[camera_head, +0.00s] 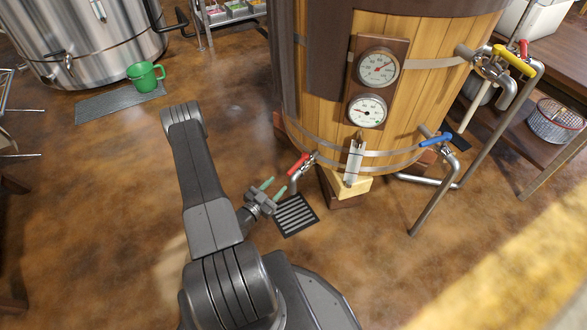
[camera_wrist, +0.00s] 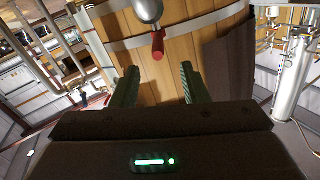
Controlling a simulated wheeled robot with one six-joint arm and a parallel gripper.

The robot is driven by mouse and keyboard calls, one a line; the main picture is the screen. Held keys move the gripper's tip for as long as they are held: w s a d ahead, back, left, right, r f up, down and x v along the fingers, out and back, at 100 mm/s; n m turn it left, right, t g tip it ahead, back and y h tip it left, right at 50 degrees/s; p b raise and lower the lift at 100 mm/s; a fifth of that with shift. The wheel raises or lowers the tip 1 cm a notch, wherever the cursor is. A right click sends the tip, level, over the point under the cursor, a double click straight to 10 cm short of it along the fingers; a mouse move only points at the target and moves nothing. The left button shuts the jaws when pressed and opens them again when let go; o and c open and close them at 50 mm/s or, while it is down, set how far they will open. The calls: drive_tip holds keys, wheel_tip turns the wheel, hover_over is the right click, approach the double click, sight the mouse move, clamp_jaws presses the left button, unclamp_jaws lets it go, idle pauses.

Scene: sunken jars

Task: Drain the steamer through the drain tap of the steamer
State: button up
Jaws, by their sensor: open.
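The steamer (camera_head: 430,95) is a large wooden vat with metal bands, at the right of the head view; its staves also fill the middle of the wrist view (camera_wrist: 185,70). A tap with a red lever (camera_head: 298,164) sticks out low on its left front, above a floor drain grate (camera_head: 295,215). In the wrist view the red lever (camera_wrist: 158,45) appears end-on, just beyond and between my fingertips. My gripper (camera_head: 268,187) is open and empty, with its two green fingers pointing at the red lever. The fingers look apart from the lever.
A blue-handled valve (camera_head: 436,139) and a yellow-handled valve (camera_head: 514,60) sit on the vat's right side with pipes. Two dial gauges (camera_head: 378,68) are on its front. A green mug (camera_head: 146,76) stands on a grey mat (camera_head: 120,101) at left. Brown floor lies clear between.

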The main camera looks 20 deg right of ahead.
drive_tip(key=b, duration=0.2)
approach(303, 159)
drive_tip(key=x, duration=0.2)
drive_tip(key=f+x, duration=0.1)
drive_tip(key=x, duration=0.2)
drive_tip(key=shift+w+d, duration=0.15)
drive_tip(key=shift+w, duration=0.15)
drive_tip(key=shift+c, duration=0.4)
clamp_jaws()
